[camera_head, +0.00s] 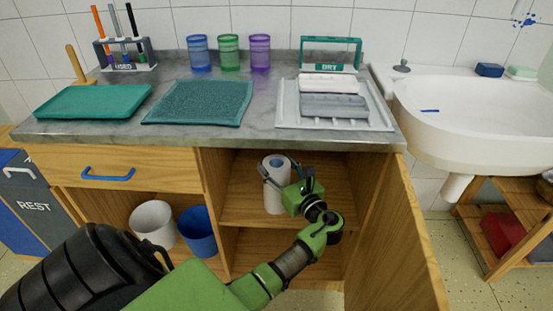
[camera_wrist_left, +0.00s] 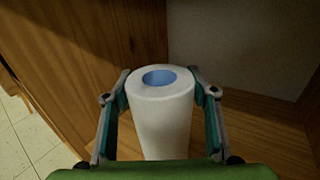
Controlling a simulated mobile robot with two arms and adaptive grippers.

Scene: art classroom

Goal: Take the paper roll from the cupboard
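The white paper roll (camera_head: 274,201), with a blue core, stands upright on the upper shelf of the open cupboard. It also shows upright in the left wrist view (camera_wrist_left: 161,122). My left gripper (camera_head: 287,177) reaches into the cupboard at the roll. In the left wrist view the fingers of my left gripper (camera_wrist_left: 161,88) are spread, one on each side of the roll. A narrow gap seems to show beside the roll; contact at the fingertips is hard to tell. My right gripper is in neither view.
The open cupboard door (camera_head: 398,245) stands to the right of my forearm. The cupboard's side wall (camera_wrist_left: 95,45) is close on the left in the wrist view. The countertop (camera_head: 265,118) above carries trays and cups. A white bin (camera_head: 153,222) and a blue bin (camera_head: 198,232) stand left.

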